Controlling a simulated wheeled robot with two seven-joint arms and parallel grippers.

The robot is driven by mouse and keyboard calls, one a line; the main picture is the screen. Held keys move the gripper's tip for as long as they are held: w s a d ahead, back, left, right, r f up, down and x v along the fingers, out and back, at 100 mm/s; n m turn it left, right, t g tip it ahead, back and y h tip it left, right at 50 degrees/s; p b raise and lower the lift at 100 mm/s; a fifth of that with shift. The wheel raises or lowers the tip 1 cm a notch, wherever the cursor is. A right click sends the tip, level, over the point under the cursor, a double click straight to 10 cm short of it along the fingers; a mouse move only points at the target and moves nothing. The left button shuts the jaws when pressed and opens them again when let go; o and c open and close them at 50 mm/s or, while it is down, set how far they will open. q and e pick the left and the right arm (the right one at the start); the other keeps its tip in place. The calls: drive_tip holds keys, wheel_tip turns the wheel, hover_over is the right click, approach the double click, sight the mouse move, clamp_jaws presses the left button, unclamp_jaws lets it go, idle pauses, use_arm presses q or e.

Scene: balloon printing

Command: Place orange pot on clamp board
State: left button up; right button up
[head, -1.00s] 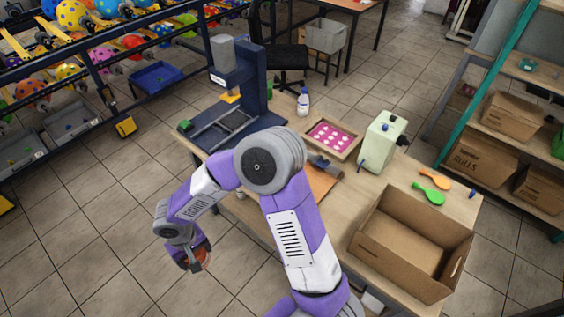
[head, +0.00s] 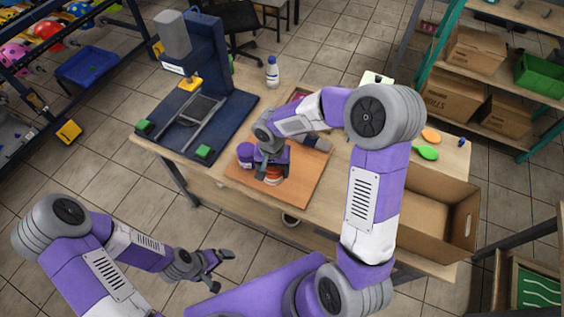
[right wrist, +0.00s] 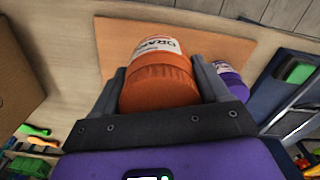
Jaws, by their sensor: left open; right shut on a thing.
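The orange pot (head: 273,175) is in my right gripper (head: 272,168), over the brown clamp board (head: 300,190). In the right wrist view the orange pot (right wrist: 160,85) sits between both fingers, lid side toward me, with part of its label showing. Whether its base touches the board, I cannot tell. A purple pot (head: 245,153) stands at the board's left edge, close beside the gripper; it also shows in the right wrist view (right wrist: 232,80). The board's dark clamp (head: 317,142) is partly behind my right arm. My left gripper (head: 213,275) is open and empty, out over the floor.
A dark blue press (head: 215,75) stands left of the board, with green blocks at its base. A white bottle (head: 272,72) is behind. My right arm hides the table's middle.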

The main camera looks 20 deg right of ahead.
drive_tip(key=d+m, duration=0.5)
drive_tip(key=d, duration=0.3)
drive_tip(key=b, duration=0.2)
hover_over(299, 183)
drive_tip(key=shift+m, duration=0.3)
wheel_tip(299, 183, down, 5)
drive_tip(key=shift+a, duration=0.1)
drive_tip(key=shift+f, duration=2.15)
drive_tip(key=shift+f+b, duration=0.1)
drive_tip(key=shift+b, duration=0.2)
drive_tip(key=o, duration=0.7)
drive_tip(key=shift+f, duration=0.1)
drive_tip(key=o, duration=0.5)
